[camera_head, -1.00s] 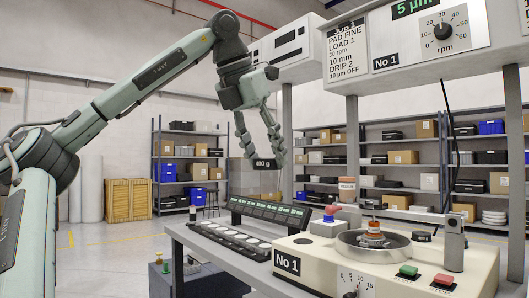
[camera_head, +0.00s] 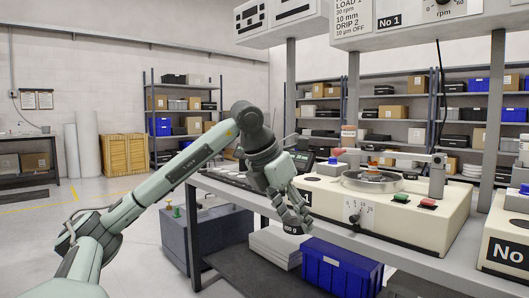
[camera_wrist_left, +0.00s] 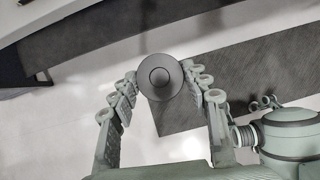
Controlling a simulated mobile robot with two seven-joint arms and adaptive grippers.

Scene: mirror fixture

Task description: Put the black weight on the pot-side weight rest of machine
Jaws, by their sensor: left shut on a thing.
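My left gripper (camera_head: 297,210) is shut on the black weight (camera_head: 291,229), a dark round piece with a pale gram label. It holds the weight in the air, low in front of the bench's near edge. In the left wrist view the weight (camera_wrist_left: 160,77) shows as a dark disc with a round knob, between the two fingers. The cream machine (camera_head: 440,215) stands on the bench, right of the gripper, with a metal bowl (camera_head: 352,181) and a lever arm above it. I cannot make out which part is the pot-side weight rest.
A blue crate (camera_head: 340,272) and a white stack (camera_head: 270,246) lie on the bench's lower shelf, below the weight. A second machine (camera_head: 505,250) is at the right edge. Upright posts (camera_head: 354,90) rise behind the first machine. The floor at left is open.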

